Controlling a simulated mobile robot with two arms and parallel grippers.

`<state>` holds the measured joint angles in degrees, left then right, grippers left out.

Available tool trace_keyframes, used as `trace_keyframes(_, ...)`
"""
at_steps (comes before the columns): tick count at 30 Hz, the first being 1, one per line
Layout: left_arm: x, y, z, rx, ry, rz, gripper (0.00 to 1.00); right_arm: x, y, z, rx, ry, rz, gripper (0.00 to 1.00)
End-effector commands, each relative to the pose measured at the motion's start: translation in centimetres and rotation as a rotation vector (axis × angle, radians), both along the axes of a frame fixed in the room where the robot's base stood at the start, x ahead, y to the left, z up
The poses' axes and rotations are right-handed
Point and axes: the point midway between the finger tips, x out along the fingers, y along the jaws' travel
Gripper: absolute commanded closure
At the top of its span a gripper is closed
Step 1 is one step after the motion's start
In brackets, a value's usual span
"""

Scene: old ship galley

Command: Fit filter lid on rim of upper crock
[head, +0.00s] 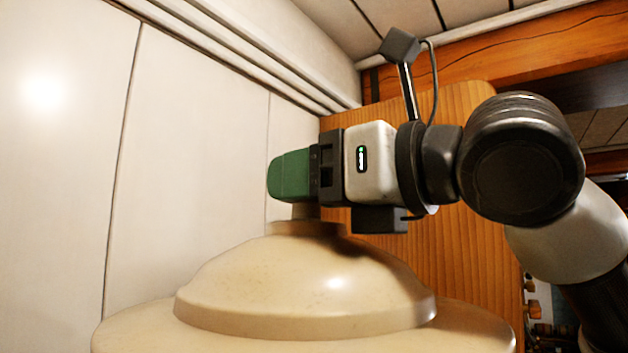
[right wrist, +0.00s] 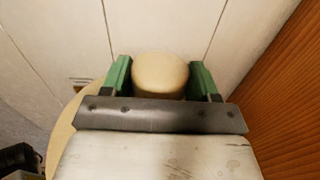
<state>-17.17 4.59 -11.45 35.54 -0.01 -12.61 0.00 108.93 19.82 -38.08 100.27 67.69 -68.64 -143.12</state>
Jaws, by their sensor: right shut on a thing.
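The filter lid (head: 305,285) is a beige, glossy dome with a knob on top, upright at the bottom centre of the head view. Under it spreads a wider beige round piece (head: 470,328); I cannot tell whether this is the lid's own flange or the upper crock, nor whether there is a gap. My right gripper (head: 290,176) reaches in from the right with green fingers shut on the lid's knob. In the right wrist view the knob (right wrist: 160,74) sits between the fingers. The crock's rim cannot be made out. My left gripper is not in view.
A white panelled wall (head: 60,150) stands close behind and to the left of the lid. A wooden panel (head: 440,250) rises behind my right arm. Small items (head: 532,310) show at the far lower right.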

Motion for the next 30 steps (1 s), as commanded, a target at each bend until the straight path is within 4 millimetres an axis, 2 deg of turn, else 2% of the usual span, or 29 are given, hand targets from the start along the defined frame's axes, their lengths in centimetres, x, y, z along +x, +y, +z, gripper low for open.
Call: trace_keyframes(30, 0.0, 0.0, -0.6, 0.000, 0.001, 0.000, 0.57, -0.1, 0.0, -1.2, 0.004, -0.003, 0.001, 1.00)
